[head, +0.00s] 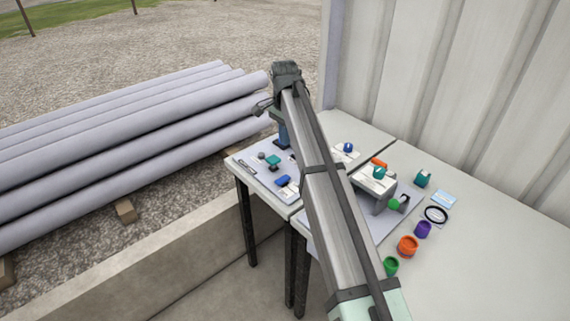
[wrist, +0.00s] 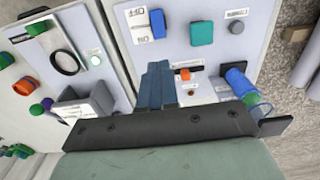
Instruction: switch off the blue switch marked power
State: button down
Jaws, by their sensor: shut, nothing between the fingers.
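A blue rocker-like switch (wrist: 158,23) is on the pale panel at the top of the wrist view, beside a white label that seems to read OFF. In the head view it appears as the blue block (head: 283,181) near the front of the left table. I cannot read the word power in either view. My gripper (wrist: 158,66) is shut and empty, its blue-grey fingers pointing toward the panel, apart from the switch in the picture. In the head view my gripper (head: 284,146) is over the far part of that table, beyond the switch.
A teal block (wrist: 201,33) and a grey round button (wrist: 236,13) share the panel. An orange part (wrist: 185,75) and a blue cylinder (wrist: 237,80) are near my fingers. The right table holds several coloured caps, a black ring (head: 436,215) and a grey block. A corrugated wall (head: 470,80) stands behind.

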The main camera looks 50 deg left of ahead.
aim_at(286, 177)
notch_tip(286, 177, down, 14)
jog(key=shift+w, duration=0.1)
dwell(0.6)
jog(key=shift+w+f, duration=0.1)
jog(key=shift+f, duration=0.15)
dwell(0.4)
jog(key=shift+s+r, duration=0.2)
jog(key=shift+s, duration=0.65)
jog(key=shift+w+r, duration=0.1)
jog(key=shift+r, duration=0.05)
